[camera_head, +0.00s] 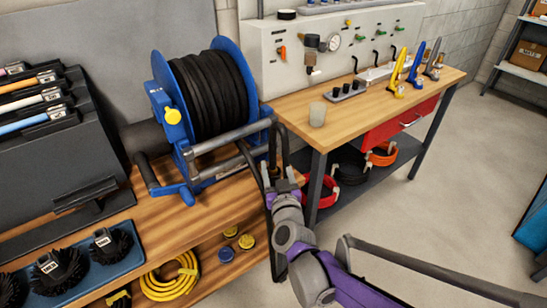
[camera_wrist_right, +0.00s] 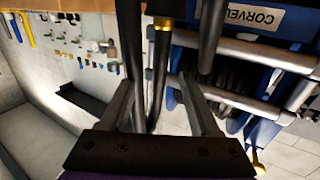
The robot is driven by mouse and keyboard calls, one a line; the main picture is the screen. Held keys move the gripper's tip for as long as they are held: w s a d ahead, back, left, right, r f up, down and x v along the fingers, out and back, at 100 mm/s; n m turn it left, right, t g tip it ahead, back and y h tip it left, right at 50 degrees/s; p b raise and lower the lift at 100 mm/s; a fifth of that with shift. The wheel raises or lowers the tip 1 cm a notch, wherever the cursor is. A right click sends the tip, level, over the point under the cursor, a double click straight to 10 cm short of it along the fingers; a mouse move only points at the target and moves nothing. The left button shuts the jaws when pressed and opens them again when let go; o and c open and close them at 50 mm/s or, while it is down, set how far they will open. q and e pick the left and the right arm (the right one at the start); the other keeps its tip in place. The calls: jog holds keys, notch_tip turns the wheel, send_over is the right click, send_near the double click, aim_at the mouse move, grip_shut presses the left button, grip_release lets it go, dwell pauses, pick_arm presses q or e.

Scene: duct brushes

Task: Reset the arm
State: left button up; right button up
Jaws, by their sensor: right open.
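My right gripper (camera_head: 284,186) is at the front right of the blue hose reel (camera_head: 163,100), near its grey frame bars and the hanging black hose (camera_head: 272,150). In the right wrist view the gripper (camera_wrist_right: 158,88) has its two fingers apart. A black hose with a gold band (camera_wrist_right: 162,24) shows between the fingers. I cannot tell whether it touches either finger. My purple and grey right arm reaches up from the bottom of the head view. My left gripper is not in view.
Round brushes sit in a blue tray (camera_head: 125,262) at lower left. A yellow hose coil (camera_head: 170,278) lies on the lower shelf.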

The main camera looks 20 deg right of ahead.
jog(key=s+a+f+n+g+y, duration=0.2)
jog(key=s+f+g, duration=0.1)
jog(key=s, duration=0.5)
jog(key=s+a+f+n+g+y, duration=0.1)
jog(key=s+a+f+g+y, duration=0.25)
jog(key=s, duration=0.45)
jog(key=s+d+f+g+h, duration=0.1)
jog(key=s+d+f+g, duration=0.15)
jog(key=s, duration=0.25)
jog(key=s+d+f+m+g+h, duration=0.1)
jog(key=s+d+f+g, duration=0.15)
jog(key=s, duration=0.25)
jog(key=s+d+f+g+h, duration=0.1)
jog(key=s+f, duration=0.3)
jog(key=s, duration=0.1)
pick_arm(q)
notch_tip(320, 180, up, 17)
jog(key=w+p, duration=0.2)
jog(key=p, duration=1.3)
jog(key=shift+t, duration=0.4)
pick_arm(e)
notch_tip(320, 180, up, 16)
jog(key=w, duration=0.1)
jog(key=shift+d+r+m, duration=0.25)
jog(key=shift+m, duration=0.05)
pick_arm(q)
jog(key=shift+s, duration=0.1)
pick_arm(e)
jog(key=shift+s, duration=0.1)
